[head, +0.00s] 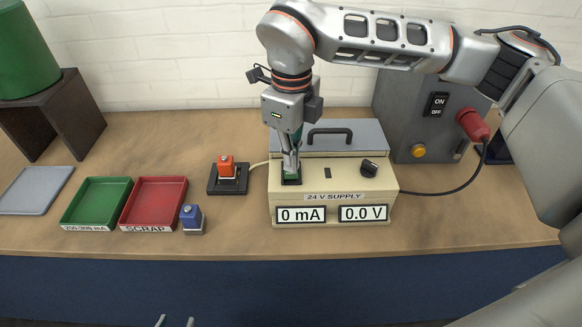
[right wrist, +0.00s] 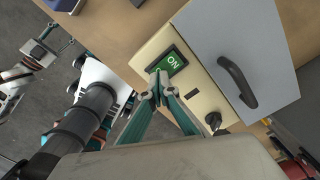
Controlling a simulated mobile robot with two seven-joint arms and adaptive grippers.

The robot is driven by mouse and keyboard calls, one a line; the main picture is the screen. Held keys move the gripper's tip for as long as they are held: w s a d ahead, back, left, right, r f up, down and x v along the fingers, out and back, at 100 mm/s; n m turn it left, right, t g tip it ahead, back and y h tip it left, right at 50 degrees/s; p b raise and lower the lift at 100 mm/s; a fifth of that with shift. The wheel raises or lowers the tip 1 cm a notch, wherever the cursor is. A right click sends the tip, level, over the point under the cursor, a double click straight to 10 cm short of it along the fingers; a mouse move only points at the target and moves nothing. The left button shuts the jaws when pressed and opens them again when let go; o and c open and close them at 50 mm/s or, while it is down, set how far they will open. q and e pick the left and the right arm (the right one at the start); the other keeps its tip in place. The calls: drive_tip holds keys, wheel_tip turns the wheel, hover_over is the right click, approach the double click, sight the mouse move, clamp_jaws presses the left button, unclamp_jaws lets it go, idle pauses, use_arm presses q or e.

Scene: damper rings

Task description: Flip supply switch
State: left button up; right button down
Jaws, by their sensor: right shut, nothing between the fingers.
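The 24 V supply (head: 333,195) is a cream box with a grey, handled lid section behind. Its displays read 0 mA (head: 300,215) and 0.0 V (head: 363,213). A green switch sits at the left of its top. In the right wrist view the switch (right wrist: 173,63) shows "ON". My right gripper (head: 290,172) points down at the switch and is shut and empty. Its closed tips (right wrist: 158,94) are at or just above the switch's near edge; I cannot tell whether they touch.
A black knob (head: 369,168) is on the supply. Left of it are an orange-topped part on a black fixture (head: 228,187), a blue part (head: 192,219), a red scrap tray (head: 153,181) and a green tray (head: 90,182). A grey cabinet (head: 385,100) with an ON/OFF plate stands behind right.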

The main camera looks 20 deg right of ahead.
sight(292, 175)
drive_tip(key=shift+f+b, duration=0.55)
drive_tip(key=shift+f, duration=0.4)
idle(0.4)
drive_tip(key=shift+r+p, duration=1.05)
drive_tip(key=shift+r, duration=0.55)
drive_tip(key=shift+r+p, duration=1.2)
drive_tip(key=shift+r, duration=0.8)
drive_tip(key=shift+f, duration=0.1)
